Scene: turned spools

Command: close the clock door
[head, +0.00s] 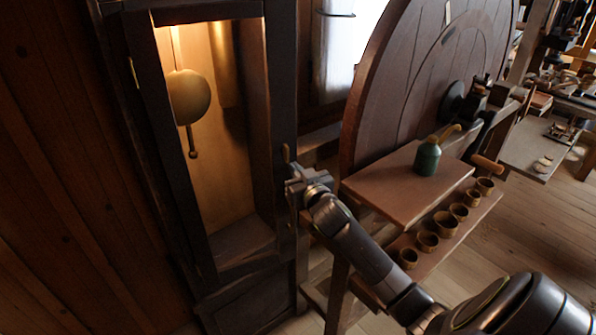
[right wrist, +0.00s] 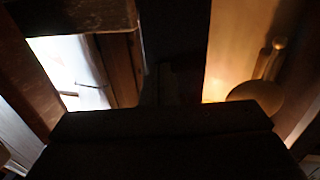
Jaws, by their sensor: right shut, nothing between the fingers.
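The tall clock (head: 245,285) stands at the left in the head view. Its door (head: 282,90) is a dark frame around a lit opening, with a brass hinge on its left side and a small handle (head: 287,153) on its right edge. Whether a gap remains along that edge I cannot tell. The pendulum (head: 188,97) shows inside; it also shows in the right wrist view (right wrist: 258,95). My right gripper (head: 296,184) is shut and empty at the door's right edge, just below the handle; contact is unclear. My left gripper is out of view.
A large round wooden wheel (head: 430,75) stands right of the clock. Beside my right arm is a wooden shelf (head: 385,185) with a green oil can (head: 427,158). Several small cups (head: 446,223) stand on a lower ledge. Open floor (head: 535,235) lies at the right.

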